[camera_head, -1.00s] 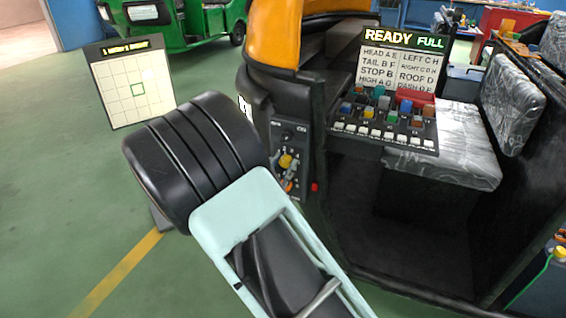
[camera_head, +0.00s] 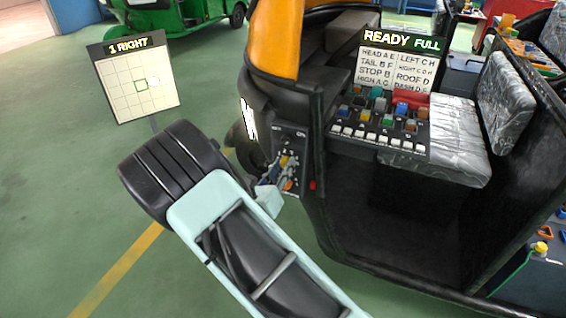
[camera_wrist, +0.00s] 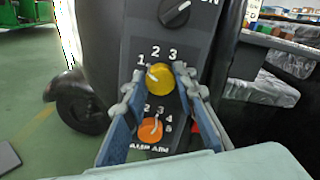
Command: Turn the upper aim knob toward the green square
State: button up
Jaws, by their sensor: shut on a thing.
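The upper aim knob (camera_wrist: 172,92), yellow, sits on a dark panel (camera_wrist: 140,48) with the numbers 1, 2, 3 around it. Its pale pointer mark faces up-left, near the 1. My gripper (camera_wrist: 158,84) is shut on this knob, with one finger on each side. In the head view my gripper (camera_head: 271,184) reaches the panel and partly hides the knobs. An orange knob (camera_wrist: 151,130) sits below, between the fingers. The aim board (camera_head: 137,88) stands at the left and reads "1 RIGHT".
A black knob (camera_wrist: 174,13) sits above the yellow one. The dark rickshaw body (camera_head: 330,215) rises right beside my gripper. A red button (camera_head: 312,185) lies right of the panel. A switch console (camera_head: 385,125) stands farther right. Open green floor (camera_head: 60,190) lies left.

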dwell(0.4)
jog(key=o, duration=1.2)
jog(key=shift+c, duration=0.2)
jog(key=v, duration=1.2)
